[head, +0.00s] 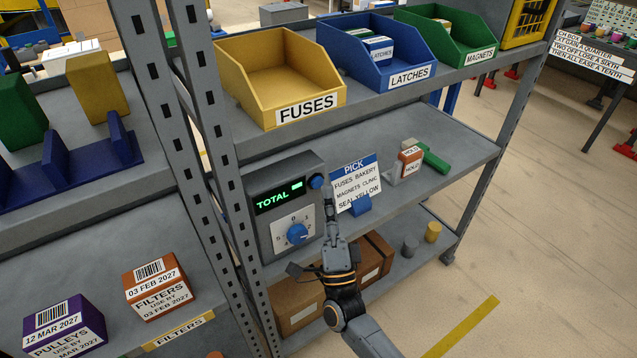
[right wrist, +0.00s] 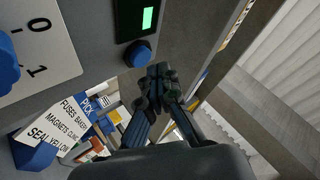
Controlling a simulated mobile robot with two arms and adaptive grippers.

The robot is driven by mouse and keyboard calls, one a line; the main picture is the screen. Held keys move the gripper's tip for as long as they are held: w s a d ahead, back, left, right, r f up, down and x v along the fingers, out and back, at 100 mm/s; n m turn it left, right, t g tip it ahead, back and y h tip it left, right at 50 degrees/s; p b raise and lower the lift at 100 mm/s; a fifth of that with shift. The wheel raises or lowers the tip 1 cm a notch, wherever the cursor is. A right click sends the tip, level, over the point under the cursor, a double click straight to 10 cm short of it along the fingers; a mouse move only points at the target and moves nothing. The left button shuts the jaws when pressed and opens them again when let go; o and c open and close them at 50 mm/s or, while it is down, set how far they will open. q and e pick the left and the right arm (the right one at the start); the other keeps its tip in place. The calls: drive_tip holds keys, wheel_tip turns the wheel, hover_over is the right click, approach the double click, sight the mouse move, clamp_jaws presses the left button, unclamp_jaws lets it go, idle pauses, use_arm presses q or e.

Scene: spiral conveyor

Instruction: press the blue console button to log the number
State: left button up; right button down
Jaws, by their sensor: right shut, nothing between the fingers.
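The grey console (head: 258,180) stands on the middle shelf with a green-lit display (head: 278,197) reading TOTAL and a lit block. The round blue button (head: 316,182) sits at the display's right; it also shows whole in the right wrist view (right wrist: 138,53). A blue dial (head: 297,233) is lower on the console, on a white numbered plate. My right gripper (head: 329,205) is shut and empty, pointing up just below and right of the button. In the right wrist view its fingertips (right wrist: 159,70) appear close beside the button, seemingly apart from it. My left gripper is out of view.
A PICK card (head: 356,187) in a blue holder stands right of the console. An orange-and-white HOLD block (head: 410,160) and a green piece (head: 434,158) lie farther right. FUSES (head: 248,87), LATCHES (head: 365,66) and MAGNETS (head: 453,41) bins are above. Brown boxes (head: 300,312) lie below.

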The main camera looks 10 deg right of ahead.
drive_tip(key=shift+w, duration=0.15)
drive_tip(key=shift+w+a+b, duration=0.15)
drive_tip(key=shift+w+b, duration=0.1)
drive_tip(key=shift+b, duration=0.05)
drive_tip(key=shift+w+a+b, duration=0.1)
drive_tip(key=shift+w+b, duration=0.2)
drive_tip(key=shift+w, duration=0.1)
idle(0.7)
drive_tip(key=shift+s, duration=0.15)
idle(0.3)
drive_tip(key=shift+s+d+p, duration=0.25)
drive_tip(key=shift+s+p, duration=0.05)
drive_tip(key=shift+s, duration=0.4)
drive_tip(key=shift+s+d+p, duration=0.3)
drive_tip(key=shift+s, duration=0.5)
drive_tip(key=shift+s+d+p, duration=0.25)
drive_tip(key=shift+s, duration=0.5)
drive_tip(key=shift+s+d+p, duration=0.3)
drive_tip(key=shift+s, duration=0.5)
drive_tip(key=shift+w, duration=0.1)
